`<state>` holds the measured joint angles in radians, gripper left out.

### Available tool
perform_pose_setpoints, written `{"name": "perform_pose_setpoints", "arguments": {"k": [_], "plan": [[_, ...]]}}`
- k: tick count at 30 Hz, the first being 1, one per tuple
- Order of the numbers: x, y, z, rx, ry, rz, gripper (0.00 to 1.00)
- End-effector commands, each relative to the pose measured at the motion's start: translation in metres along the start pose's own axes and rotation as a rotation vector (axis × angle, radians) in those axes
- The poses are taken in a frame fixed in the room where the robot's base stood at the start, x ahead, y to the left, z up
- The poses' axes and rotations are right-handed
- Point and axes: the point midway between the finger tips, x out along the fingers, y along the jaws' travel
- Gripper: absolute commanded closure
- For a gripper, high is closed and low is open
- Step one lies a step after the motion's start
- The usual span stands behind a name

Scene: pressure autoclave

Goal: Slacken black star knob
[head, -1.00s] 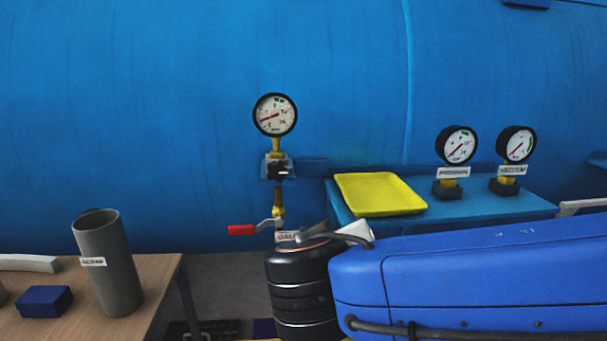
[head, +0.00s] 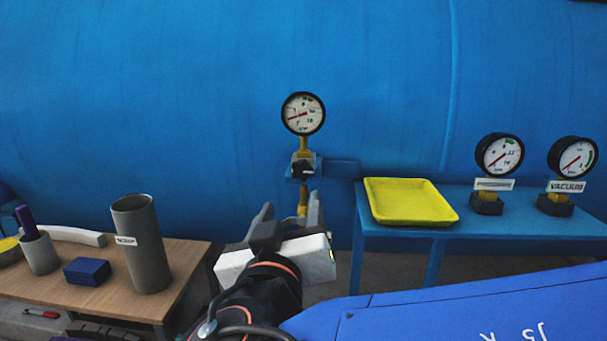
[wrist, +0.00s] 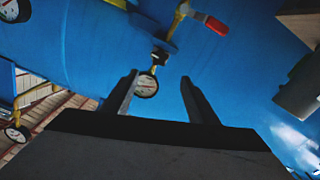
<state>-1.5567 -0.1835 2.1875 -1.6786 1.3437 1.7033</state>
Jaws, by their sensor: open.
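The black star knob (head: 303,167) sits on the brass pipe fitting below a round gauge (head: 303,114) on the blue vessel. In the wrist view the black knob (wrist: 160,57) shows beyond the fingers, and the gauge (wrist: 146,85) appears between them. My gripper (head: 290,211) is open and empty, below the knob in the head view and apart from it. The two fingers also show in the wrist view (wrist: 160,88). A red-handled valve (wrist: 215,25) shows in the wrist view; in the head view my gripper hides it.
A yellow tray (head: 408,221) and two gauges (head: 499,155) (head: 572,158) are on the blue shelf at right. A wooden table (head: 187,262) at left holds a grey cylinder (head: 141,245), a blue block (head: 87,271) and a small cup (head: 40,254).

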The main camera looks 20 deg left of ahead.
Motion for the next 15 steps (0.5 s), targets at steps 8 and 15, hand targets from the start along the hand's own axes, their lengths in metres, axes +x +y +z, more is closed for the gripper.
{"name": "perform_pose_setpoints", "arguments": {"k": [8, 15], "plan": [[0.037, 0.001, 0.0, -0.001, -0.002, 0.004, 0.46], [0.069, 0.002, 0.001, -0.001, -0.002, 0.004, 0.46]]}}
